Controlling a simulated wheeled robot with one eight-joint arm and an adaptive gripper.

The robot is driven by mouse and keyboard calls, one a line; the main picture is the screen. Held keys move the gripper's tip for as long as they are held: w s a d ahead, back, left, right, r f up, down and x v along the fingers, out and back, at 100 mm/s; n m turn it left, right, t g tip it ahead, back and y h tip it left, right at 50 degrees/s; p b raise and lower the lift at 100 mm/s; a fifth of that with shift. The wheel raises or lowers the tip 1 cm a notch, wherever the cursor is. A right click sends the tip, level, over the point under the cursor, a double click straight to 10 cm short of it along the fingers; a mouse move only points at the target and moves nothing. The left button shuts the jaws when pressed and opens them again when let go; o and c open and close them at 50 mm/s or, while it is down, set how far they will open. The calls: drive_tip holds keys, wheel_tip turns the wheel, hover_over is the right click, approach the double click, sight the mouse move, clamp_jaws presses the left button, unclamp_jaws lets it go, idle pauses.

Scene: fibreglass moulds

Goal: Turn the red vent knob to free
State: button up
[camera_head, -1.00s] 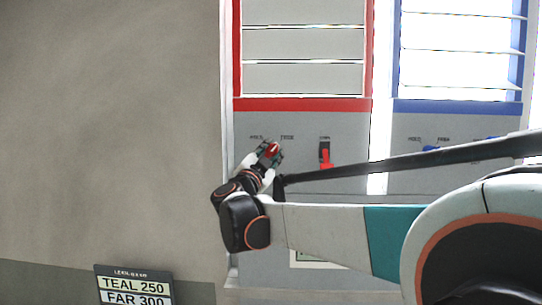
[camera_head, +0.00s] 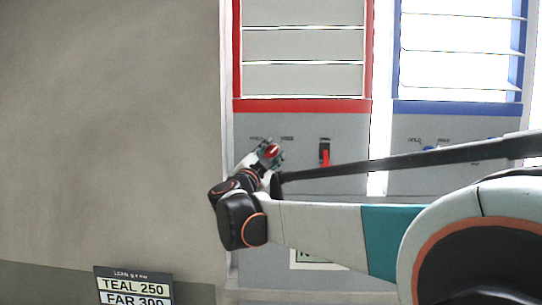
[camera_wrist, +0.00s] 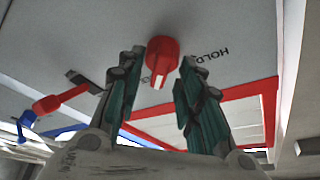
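The red vent knob (camera_wrist: 162,58) is on a grey panel, with a white mark at its lower end in the wrist view. It also shows small in the head view (camera_head: 272,149), partly covered by my fingers. My gripper (camera_wrist: 162,66) is open, with one finger on each side of the knob and the tips close to it. I cannot tell whether they touch it. The word HOLD (camera_wrist: 210,53) stands right of the knob in the wrist view. In the head view a blurred label, apparently FREE (camera_head: 287,138), is up and right of my gripper (camera_head: 270,154).
A red lever (camera_head: 325,158) sits right of the knob in the head view. A red-framed louvre (camera_head: 303,105) is above. A blue-framed unit (camera_head: 455,107) with blue controls is farther right. A dark bar (camera_head: 420,158) crosses the panels. A sign (camera_head: 134,287) stands lower left.

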drive_tip(key=shift+s, duration=0.15)
drive_tip(key=v, duration=0.7)
drive_tip(key=shift+s, duration=0.1)
